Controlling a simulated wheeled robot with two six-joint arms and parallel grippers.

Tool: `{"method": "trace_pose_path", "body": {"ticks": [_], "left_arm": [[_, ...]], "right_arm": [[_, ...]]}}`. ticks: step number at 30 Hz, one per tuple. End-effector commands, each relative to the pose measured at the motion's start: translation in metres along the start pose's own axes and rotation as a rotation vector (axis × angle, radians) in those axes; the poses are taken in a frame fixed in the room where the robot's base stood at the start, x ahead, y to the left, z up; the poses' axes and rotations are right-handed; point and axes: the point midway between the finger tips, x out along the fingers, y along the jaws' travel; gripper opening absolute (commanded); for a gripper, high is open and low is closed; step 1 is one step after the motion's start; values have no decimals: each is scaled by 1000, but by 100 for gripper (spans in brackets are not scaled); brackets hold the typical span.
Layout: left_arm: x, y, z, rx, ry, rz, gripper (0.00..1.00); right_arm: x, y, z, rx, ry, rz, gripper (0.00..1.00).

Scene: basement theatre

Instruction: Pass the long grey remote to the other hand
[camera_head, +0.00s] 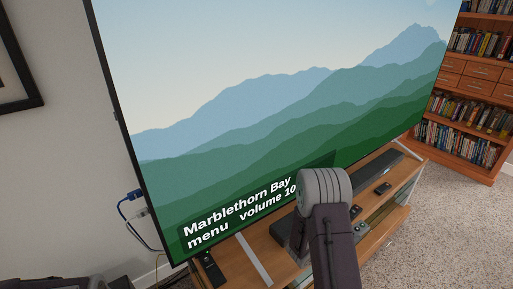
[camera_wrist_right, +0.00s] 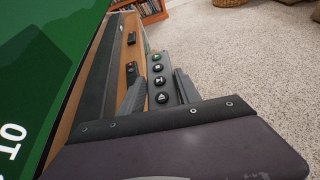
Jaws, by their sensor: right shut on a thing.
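The long grey remote (camera_wrist_right: 158,72) is between the fingers of my right gripper (camera_wrist_right: 158,80) in the right wrist view. Its face shows a column of round buttons, the top one green; its near end is hidden by the gripper body. In the head view, a short buttoned part of the remote (camera_head: 361,229) shows just right of my right arm, over the TV stand. There the arm hides the fingers. My left gripper is not seen; only a dark part shows at the bottom left edge.
A large TV screen (camera_head: 270,90) leans across the view behind the wooden stand (camera_head: 405,177). A dark soundbar (camera_head: 378,166) and small dark remotes (camera_head: 383,188) lie on the stand; another black remote (camera_head: 211,270) lies at its left end. Carpet (camera_head: 440,235) at right is clear.

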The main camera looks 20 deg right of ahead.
Motion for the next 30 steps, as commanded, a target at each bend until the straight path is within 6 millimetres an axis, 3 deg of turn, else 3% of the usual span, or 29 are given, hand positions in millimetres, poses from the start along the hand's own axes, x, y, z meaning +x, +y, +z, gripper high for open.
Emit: {"method": "trace_pose_path", "body": {"ticks": [5, 8, 12, 18, 24, 30], "left_arm": [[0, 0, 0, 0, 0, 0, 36], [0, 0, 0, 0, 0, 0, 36], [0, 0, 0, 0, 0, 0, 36], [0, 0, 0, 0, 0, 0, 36], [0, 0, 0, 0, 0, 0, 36], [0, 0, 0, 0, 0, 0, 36]], "right_arm": [[-8, 13, -4, -14, 2, 35, 0], [-27, 39, -12, -40, 5, 108, 0], [-74, 86, -31, -96, 14, 255, 0], [-157, 129, -64, -164, 28, 434, 0], [-219, 136, -87, -204, 37, 529, 0], [-262, 127, -102, -224, 43, 573, 0]]}}
